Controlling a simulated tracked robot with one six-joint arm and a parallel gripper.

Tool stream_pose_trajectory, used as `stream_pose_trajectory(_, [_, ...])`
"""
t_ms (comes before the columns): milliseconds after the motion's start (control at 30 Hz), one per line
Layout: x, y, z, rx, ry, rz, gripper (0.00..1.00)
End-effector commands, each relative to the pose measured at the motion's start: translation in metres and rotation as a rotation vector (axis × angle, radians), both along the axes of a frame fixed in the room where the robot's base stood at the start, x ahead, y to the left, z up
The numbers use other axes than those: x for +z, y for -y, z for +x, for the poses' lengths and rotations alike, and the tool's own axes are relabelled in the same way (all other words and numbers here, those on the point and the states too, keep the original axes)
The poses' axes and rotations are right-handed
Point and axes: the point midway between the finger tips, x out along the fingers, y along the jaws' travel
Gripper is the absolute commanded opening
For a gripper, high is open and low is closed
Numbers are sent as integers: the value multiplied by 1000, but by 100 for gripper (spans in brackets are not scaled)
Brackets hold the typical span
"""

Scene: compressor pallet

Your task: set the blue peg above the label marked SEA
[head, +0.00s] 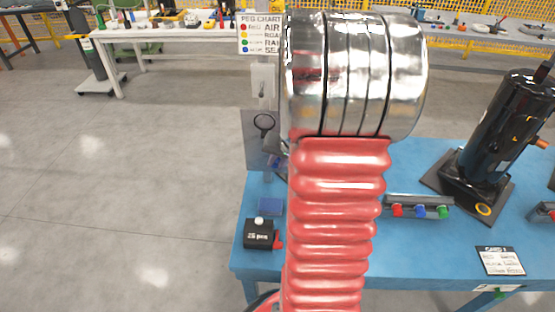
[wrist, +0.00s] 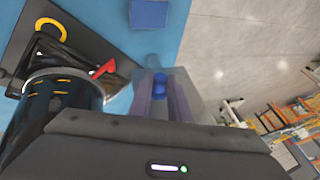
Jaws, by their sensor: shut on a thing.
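The blue peg (wrist: 160,83) is between the two fingers of my gripper (wrist: 162,92) in the wrist view, and the gripper is shut on it. In the head view my arm hides most of the gripper; a small blue part shows beside the arm. A dark rail (head: 418,200) on the blue table carries a red, a blue and a green piece. No separate SEA label is readable.
The blue table (head: 410,262) bears a black compressor (head: 505,130) at the right, a black box (head: 259,233) with a red part, a blue block (head: 270,206) and a white card (head: 500,261). A grey panel with a magnifier-like shape stands behind. Open floor lies left.

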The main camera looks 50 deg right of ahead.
Motion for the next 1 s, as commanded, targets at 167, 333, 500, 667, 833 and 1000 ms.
stream_pose_trajectory(167, [0, -5, -4, 1, 0, 0, 0])
stream_pose_trajectory(333, [0, -8, -6, 1, 0, 0, 0])
stream_pose_trajectory(500, [0, -8, -6, 1, 0, 0, 0])
stream_pose_trajectory(667, [0, -9, -6, 3, 0, 0, 0])
stream_pose_trajectory(833, [0, -20, 6, 46, -1, -1, 0])
stream_pose_trajectory(1000, [1, -49, 33, 156, -2, 1, 0])
